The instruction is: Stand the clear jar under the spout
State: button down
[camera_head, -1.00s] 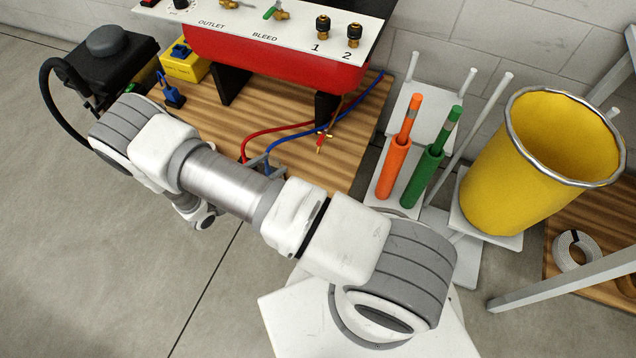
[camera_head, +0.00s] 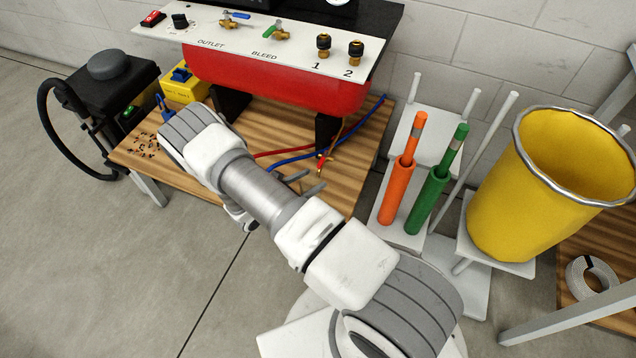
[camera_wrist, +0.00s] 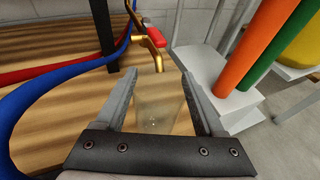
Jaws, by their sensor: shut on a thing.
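The clear jar (camera_wrist: 160,112) is see-through and sits between the two grey fingers of my gripper (camera_wrist: 160,98) in the wrist view. My gripper is shut on it, and the wooden bench top shows through it. The brass spout (camera_wrist: 157,58) hangs just beyond the jar, its mouth near the jar's far rim in the picture; I cannot tell whether it is over the opening. In the head view, the spout (camera_head: 322,162) hangs below the red tank (camera_head: 275,80), and my gripper (camera_head: 305,184) is close by, partly behind my arm. The jar is not clear there.
Red and blue hoses (camera_wrist: 70,80) run along the bench (camera_head: 345,190) beside the spout. To the right stand an orange tube (camera_head: 397,185), a green tube (camera_head: 432,190) and a yellow bin (camera_head: 500,215). Small dark bits (camera_head: 147,143) lie at the bench's left end.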

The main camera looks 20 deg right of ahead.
aim_at(318, 182)
jog(key=shift+w+d, duration=0.25)
jog(key=shift+d, duration=0.3)
jog(key=shift+w+d, duration=0.2)
jog(key=shift+d, duration=0.35)
jog(key=f+b, duration=0.2)
jog(key=f, duration=0.1)
jog(key=shift+w+d+f, duration=0.1)
jog(key=shift+w+d, duration=0.05)
jog(key=shift+d, duration=0.25)
jog(key=shift+f, duration=0.15)
jog(key=shift+f, duration=0.2)
grip_release()
jog(key=shift+r, duration=0.15)
